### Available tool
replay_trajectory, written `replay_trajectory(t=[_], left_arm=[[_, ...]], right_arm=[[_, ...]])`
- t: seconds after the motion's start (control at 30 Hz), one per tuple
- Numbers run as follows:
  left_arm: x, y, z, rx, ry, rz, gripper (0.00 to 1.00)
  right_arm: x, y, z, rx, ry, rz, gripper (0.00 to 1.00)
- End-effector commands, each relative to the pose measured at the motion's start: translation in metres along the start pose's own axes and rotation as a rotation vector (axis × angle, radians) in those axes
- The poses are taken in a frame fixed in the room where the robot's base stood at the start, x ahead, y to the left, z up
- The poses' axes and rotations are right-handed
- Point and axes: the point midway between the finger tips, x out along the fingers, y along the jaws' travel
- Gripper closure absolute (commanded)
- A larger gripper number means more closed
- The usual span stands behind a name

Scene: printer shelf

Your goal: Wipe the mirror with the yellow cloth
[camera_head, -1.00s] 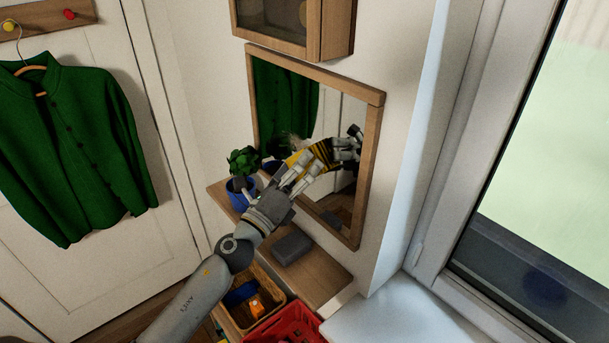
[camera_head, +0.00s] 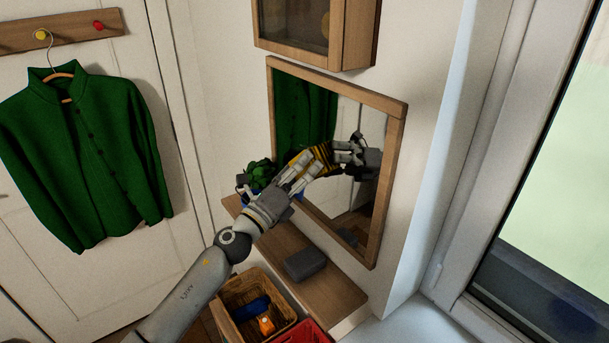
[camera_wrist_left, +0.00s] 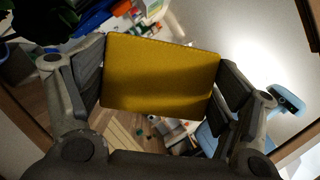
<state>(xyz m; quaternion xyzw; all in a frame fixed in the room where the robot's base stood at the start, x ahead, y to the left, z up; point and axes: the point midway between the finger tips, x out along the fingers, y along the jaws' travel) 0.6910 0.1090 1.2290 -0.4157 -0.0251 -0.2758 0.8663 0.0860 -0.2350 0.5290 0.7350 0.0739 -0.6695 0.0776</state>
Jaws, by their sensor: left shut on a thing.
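The mirror (camera_head: 350,110) hangs on the wall in a wooden frame, and it reflects the green garment and my own gripper. My left gripper (camera_head: 318,163) is in front of the mirror's middle, shut on the yellow cloth (camera_wrist_left: 160,78). In the left wrist view the cloth is a flat yellow piece between the two fingers of my left gripper (camera_wrist_left: 160,85). In the head view only a narrow yellow and dark strip of it shows at the fingertips. The cloth is at or very near the glass; I cannot tell if it touches. My right gripper is not in view.
A wooden shelf (camera_head: 330,287) below the mirror holds a grey box (camera_head: 305,264) and a green plant (camera_head: 262,172), partly hidden by my arm. A basket (camera_head: 228,318) and a red crate (camera_head: 303,335) stand underneath. A wall cabinet (camera_head: 355,35) is above; a window is right.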

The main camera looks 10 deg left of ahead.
Motion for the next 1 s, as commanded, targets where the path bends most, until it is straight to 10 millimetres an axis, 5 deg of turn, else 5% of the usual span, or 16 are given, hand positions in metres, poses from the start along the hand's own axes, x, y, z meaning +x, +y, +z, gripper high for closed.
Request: replay_trajectory(t=[0.33, 1.0], left_arm=[[0.006, 0.018, 0.017, 0.000, -0.001, -0.001, 0.34], [-0.002, -0.011, -0.006, -0.001, 0.001, -0.002, 0.34]], right_arm=[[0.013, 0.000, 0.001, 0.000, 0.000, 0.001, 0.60], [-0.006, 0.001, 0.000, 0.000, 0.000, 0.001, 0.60]])
